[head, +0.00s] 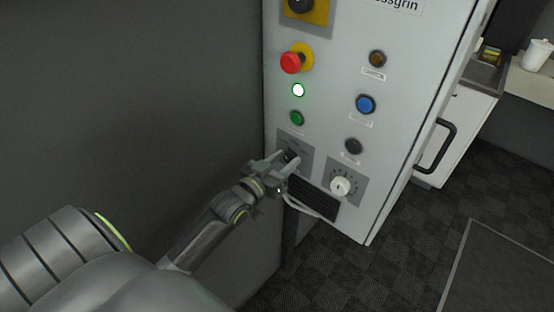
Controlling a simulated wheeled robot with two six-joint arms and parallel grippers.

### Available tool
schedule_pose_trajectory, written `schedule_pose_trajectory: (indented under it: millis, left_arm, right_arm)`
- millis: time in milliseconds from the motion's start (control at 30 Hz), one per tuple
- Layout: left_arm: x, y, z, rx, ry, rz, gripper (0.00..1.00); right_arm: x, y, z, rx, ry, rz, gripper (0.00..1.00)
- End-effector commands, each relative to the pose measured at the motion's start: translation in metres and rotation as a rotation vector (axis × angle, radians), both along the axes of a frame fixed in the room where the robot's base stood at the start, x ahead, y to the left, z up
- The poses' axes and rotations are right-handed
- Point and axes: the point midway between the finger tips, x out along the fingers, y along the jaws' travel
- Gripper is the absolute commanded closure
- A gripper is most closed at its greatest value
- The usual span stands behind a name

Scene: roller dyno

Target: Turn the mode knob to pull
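A dark knob (291,153) sits on a grey plate (300,143) at the lower left of the light grey control panel. The plate's lettering is too small to read, so I cannot confirm that this is the mode knob. My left gripper (288,161) is at this knob, with its fingertips on either side of it. The fingers partly hide the knob and its pointer, and I cannot tell whether they are clamped on it. A white knob (341,186) with a ring of marks sits on another grey plate to the right. My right gripper is not in view.
Above are a red mushroom button (291,63), a lit white lamp (298,90), a green button (297,118) and a blue button (365,104). A black slatted vent (313,198) is just below my gripper. A black handle (436,146) juts from the cabinet's right side.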

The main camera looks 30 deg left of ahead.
Motion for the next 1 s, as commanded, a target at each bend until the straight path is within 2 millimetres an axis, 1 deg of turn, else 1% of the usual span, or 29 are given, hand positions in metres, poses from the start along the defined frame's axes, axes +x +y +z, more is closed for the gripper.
schedule_pose_trajectory:
  millis: [33, 200, 233, 433, 567, 767, 1000]
  left_arm:
    - [0.0, 0.0, 0.0, 0.0, 0.0, 0.0, 0.67]
    - [0.0, 0.0, 0.0, 0.001, 0.0, 0.0, 0.89]
    - [0.0, 0.0, 0.0, 0.001, 0.0, 0.0, 0.91]
    - [0.0, 0.0, 0.0, 0.012, -0.001, 0.0, 0.91]
    - [0.0, 0.001, -0.001, 0.049, -0.004, 0.0, 0.91]
    - [0.0, 0.0, -0.002, 0.164, -0.015, -0.001, 0.9]
    - [-0.001, 0.0, -0.002, 0.367, -0.031, -0.002, 0.9]
  right_arm:
    - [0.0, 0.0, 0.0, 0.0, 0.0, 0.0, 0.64]
    - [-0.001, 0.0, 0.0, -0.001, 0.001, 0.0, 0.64]
    - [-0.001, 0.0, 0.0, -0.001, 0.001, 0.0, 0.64]
    - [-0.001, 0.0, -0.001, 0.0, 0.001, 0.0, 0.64]
    - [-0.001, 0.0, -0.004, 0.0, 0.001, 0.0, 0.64]
    - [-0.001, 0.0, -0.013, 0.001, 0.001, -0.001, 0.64]
    - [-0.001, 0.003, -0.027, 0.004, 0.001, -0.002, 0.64]
